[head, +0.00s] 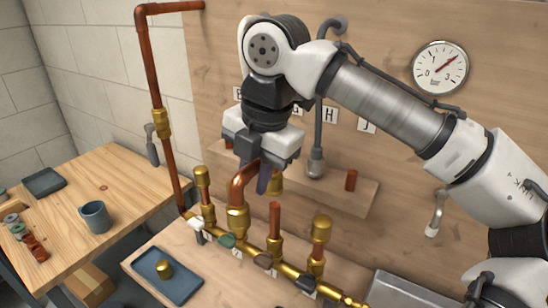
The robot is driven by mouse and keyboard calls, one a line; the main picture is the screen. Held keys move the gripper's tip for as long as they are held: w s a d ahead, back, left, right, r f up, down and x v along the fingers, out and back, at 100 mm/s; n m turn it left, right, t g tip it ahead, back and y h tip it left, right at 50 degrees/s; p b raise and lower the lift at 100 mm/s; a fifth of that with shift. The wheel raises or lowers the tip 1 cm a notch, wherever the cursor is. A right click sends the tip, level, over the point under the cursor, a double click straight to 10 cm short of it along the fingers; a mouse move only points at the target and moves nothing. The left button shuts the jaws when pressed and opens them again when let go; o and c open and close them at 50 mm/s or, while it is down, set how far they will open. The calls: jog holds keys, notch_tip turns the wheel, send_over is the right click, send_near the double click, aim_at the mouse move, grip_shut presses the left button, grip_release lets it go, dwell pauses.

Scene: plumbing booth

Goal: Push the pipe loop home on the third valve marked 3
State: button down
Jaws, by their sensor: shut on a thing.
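The copper pipe loop (243,180) curves down from my gripper to a brass fitting (237,218) on the manifold, above the green handle (227,241). My gripper (263,180) is shut on the loop near its top, fingers pointing down. The stub stands by the brown handle (263,260), third from the left on the brass manifold (288,270). The valve marks are too small to read.
Brass-capped risers (202,180) and (321,230) flank the stub and loop. A tall copper pipe (158,90) rises at left. Behind are a wooden shelf (345,200) and a gauge (439,68). A blue tray (180,288) holds a brass cap (164,269). A mug (95,217) stands left.

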jog(key=shift+w+d, duration=0.25)
jog(key=shift+w, duration=0.05)
jog(key=shift+f+b, duration=1.35)
jog(key=shift+b, duration=0.15)
jog(key=shift+p, duration=0.45)
jog(key=shift+f+b, duration=1.15)
jog(key=shift+f, duration=1.25)
jog(key=c, duration=1.2)
grip_release()
notch_tip(320, 180, up, 14)
jog(key=s+d, duration=0.1)
jog(key=d, duration=0.1)
jog(key=shift+s+f, duration=0.2)
jog(key=shift+s, duration=0.1)
jog(key=shift+r+p, duration=0.1)
jog(key=shift+p, duration=0.2)
